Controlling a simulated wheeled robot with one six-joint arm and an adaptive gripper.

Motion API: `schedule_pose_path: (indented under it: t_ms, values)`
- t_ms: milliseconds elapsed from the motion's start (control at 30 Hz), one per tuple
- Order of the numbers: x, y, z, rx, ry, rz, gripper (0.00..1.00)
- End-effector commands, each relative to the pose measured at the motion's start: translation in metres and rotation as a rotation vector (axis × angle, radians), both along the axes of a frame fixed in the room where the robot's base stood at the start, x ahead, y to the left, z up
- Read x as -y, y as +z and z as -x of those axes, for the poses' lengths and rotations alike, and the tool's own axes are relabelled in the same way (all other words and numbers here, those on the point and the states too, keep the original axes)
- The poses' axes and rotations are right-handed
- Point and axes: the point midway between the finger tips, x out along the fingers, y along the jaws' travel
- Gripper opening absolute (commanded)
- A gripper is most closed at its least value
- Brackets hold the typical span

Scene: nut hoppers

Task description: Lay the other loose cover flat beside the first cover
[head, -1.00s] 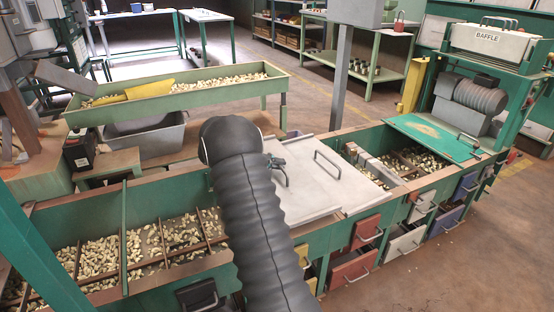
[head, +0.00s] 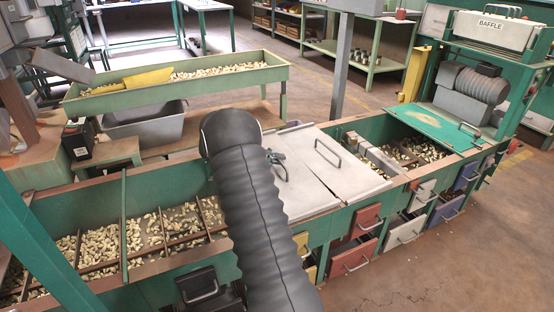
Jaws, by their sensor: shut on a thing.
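Two pale grey-white covers lie side by side over the middle of the long green hopper bench. The right cover (head: 352,168) lies flat, with its dark handle standing up. The left cover (head: 303,195) sits close against its left side, with a thin dark wedge-shaped line between them. It looks nearly level; whether it fully rests on the rim I cannot tell. My gripper (head: 273,160) is shut on the left cover's handle (head: 280,173). My black sleeved arm hides the left cover's left part and most of the gripper.
Open hopper bays with nuts (head: 165,232) lie left of my arm, and another open bay (head: 405,150) lies right of the covers. A green cover (head: 440,130) lies at the far right. A grey post (head: 342,60) rises behind the covers. Coloured drawers (head: 356,257) line the front.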

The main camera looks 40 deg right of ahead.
Motion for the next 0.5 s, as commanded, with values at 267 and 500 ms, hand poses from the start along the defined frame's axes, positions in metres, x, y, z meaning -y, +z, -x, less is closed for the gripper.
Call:
schedule_pose_path:
  t_ms: [267,500]
  values:
    - [0.0002,0.0005,-0.0002,0.001,-0.001,0.002,0.00]
    - [0.0001,-0.0026,-0.0002,0.000,0.000,0.001,0.00]
